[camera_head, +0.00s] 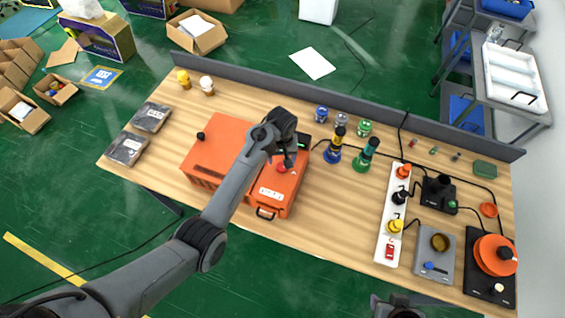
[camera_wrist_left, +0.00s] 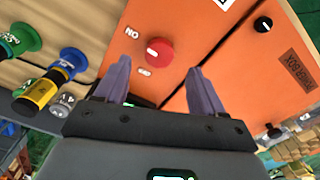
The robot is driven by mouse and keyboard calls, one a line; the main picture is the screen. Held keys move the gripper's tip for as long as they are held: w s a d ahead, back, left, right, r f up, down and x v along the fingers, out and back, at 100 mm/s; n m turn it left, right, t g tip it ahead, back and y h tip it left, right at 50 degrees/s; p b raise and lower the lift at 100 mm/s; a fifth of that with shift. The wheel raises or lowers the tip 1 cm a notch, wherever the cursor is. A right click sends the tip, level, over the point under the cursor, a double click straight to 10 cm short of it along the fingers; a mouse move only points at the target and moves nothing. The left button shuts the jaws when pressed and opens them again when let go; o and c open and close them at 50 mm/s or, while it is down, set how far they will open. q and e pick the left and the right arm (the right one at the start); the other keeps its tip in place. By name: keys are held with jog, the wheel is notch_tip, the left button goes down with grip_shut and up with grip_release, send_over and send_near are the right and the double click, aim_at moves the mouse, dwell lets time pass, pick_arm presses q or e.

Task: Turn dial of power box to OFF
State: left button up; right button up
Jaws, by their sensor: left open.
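The orange power box (camera_head: 222,143) lies on the wooden table, left of centre in the head view. Its red round dial (camera_head: 281,169) shows just below my left gripper (camera_head: 289,163). In the left wrist view the red dial (camera_wrist_left: 159,52) sits on the orange face, with upside-down white lettering that looks like ON beside it and a small white mark below. My open left gripper (camera_wrist_left: 158,66) has one finger on each side of the dial, apart from it. The dial's setting is unclear. A dark part at the bottom edge looks like my right gripper (camera_head: 396,306), partly cut off.
A blue-and-black bottle (camera_head: 334,147) and a green-and-black bottle (camera_head: 366,156) stand right of the box. A white power strip (camera_head: 383,245) with coloured plugs and a grey scale-like device (camera_head: 419,266) are farther right. Two dark slabs lie left. A low grey wall (camera_head: 258,86) edges the back.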

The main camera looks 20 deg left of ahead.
aim_at(282, 166)
pick_arm(q)
jog(key=shift+f, duration=2.35)
jog(key=c, duration=1)
jog(key=shift+c, duration=0.2)
